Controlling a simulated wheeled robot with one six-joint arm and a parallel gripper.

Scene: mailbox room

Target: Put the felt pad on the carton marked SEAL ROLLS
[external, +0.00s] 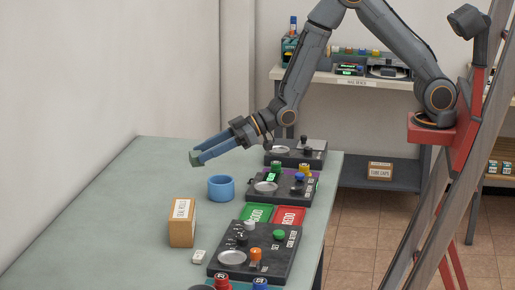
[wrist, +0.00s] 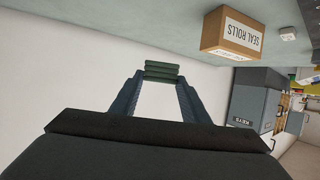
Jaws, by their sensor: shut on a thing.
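My gripper (external: 194,156) is shut on the dark green felt pad (external: 195,159). The pad also shows between the fingertips in the wrist view (wrist: 161,71). It is held in the air above the table, behind and above the blue ring-shaped cup. The carton marked SEAL ROLLS (wrist: 236,36) is at the upper right of the wrist view, apart from the pad. In the external view the small tan carton (external: 182,222) stands upright on the table, nearer the camera than my gripper. Its top looks bare.
A blue cup (external: 221,188) stands between my gripper and the carton. A small white block (external: 199,257) lies beside the carton. Dark control panels (external: 254,252) and green and red trays (external: 289,216) line the right edge. The table's left side (external: 110,215) is clear.

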